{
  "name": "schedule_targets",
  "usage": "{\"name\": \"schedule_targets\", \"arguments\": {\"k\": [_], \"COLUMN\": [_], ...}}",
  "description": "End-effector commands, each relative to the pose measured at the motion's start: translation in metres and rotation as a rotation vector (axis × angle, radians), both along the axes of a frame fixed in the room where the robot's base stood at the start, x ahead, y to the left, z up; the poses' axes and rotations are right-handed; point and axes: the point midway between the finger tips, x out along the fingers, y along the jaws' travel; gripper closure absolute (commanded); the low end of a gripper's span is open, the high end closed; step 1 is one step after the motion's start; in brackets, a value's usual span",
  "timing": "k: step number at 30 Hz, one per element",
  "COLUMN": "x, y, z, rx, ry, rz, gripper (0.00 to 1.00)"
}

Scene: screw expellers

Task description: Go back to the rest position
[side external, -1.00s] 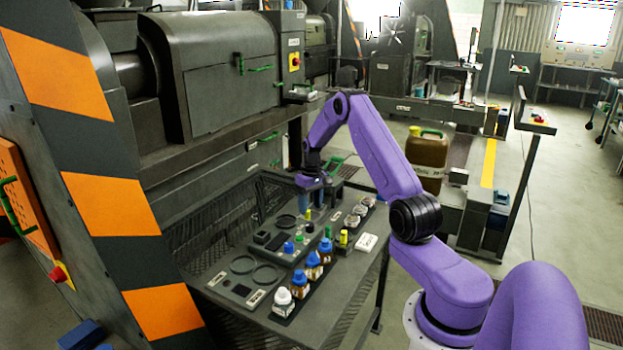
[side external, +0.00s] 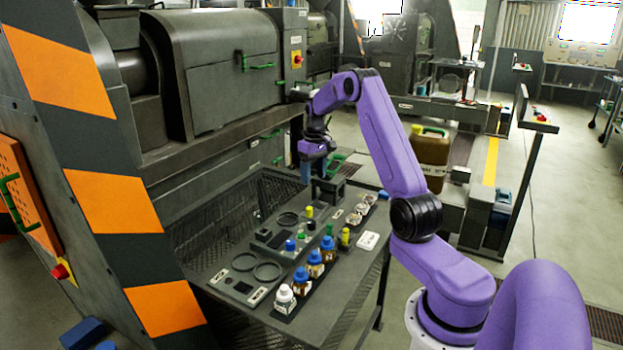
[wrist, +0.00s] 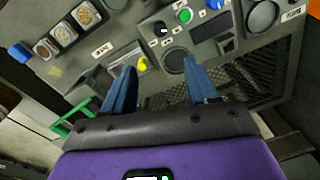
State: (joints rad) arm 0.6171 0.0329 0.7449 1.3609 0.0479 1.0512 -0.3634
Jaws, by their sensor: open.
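My gripper (side external: 305,160) is raised above the far end of the dark work table (side external: 225,300) in the side external view, at the end of my purple arm. In the wrist view, its two blue fingers (wrist: 158,90) are spread apart with nothing between them. Past the fingertips lie a yellow-capped item (wrist: 142,63), a round dark recess (wrist: 174,60) and a green cap (wrist: 185,16). The gripper is apart from the table items.
Bottles with blue and white caps (side external: 300,282) stand in a row near the table's front. Sample dishes (side external: 354,217) sit at its right. A large dark machine (side external: 225,75) stands behind. A brown jug (side external: 430,160) stands beyond my arm. The space above the table is clear.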

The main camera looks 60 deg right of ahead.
Motion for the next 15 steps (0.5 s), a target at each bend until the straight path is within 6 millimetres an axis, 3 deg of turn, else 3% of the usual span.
{"name": "schedule_targets", "arguments": {"k": [5,10,15], "x": [0.010,0.023,0.016], "y": [0.030,0.104,0.185], "z": [0.008,0.027,0.045], "rx": [-0.002,-0.009,-0.015], "ry": [-0.001,-0.003,-0.003], "rz": [0.058,0.199,0.353], "gripper": [0.42,0.42,0.42]}}
